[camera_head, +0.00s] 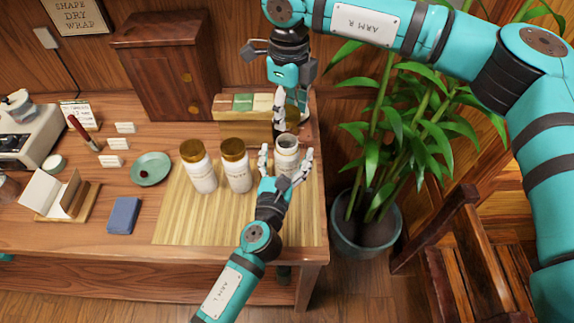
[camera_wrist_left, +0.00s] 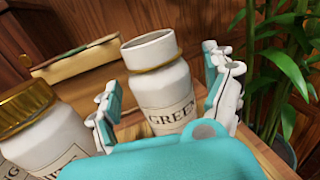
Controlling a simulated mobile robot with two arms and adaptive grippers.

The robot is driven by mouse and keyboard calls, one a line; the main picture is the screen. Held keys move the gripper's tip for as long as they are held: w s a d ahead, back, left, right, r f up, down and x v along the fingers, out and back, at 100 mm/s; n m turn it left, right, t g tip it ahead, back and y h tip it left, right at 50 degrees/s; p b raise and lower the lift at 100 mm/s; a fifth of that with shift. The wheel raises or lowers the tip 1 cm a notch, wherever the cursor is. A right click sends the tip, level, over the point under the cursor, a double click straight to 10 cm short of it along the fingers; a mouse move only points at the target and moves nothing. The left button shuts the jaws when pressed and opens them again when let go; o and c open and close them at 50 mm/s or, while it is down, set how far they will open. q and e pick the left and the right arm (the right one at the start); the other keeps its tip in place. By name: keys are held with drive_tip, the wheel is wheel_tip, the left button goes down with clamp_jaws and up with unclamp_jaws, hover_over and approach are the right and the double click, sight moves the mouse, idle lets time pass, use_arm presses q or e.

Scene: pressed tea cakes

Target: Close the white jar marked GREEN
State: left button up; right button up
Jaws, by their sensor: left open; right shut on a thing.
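The white jar marked GREEN (camera_head: 287,146) stands upright and open-mouthed at the right of the bamboo mat (camera_head: 235,228). In the left wrist view the GREEN jar (camera_wrist_left: 165,95) shows a bare rim, a gold ring at its neck and its label. My left gripper (camera_head: 285,168) is open, with a finger on either side of the jar; contact is not clear. My right gripper (camera_head: 286,118) is behind the jar, pointing down, shut on a dark gold lid (camera_head: 292,114) that is partly hidden by its fingers.
Two gold-lidded white jars (camera_head: 201,172) (camera_head: 237,172) stand left of the GREEN jar. A wooden box (camera_head: 228,106) with a green top piece is behind. A green plate (camera_head: 151,169) and blue block (camera_head: 123,215) lie left. A potted plant (camera_head: 366,235) stands right of the table.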

use_arm(q)
drive_tip(key=shift+w+d, duration=0.2)
drive_tip(key=shift+w, duration=0.5)
drive_tip(key=shift+c, duration=0.2)
clamp_jaws()
use_arm(e)
drive_tip(key=shift+f, duration=2.45)
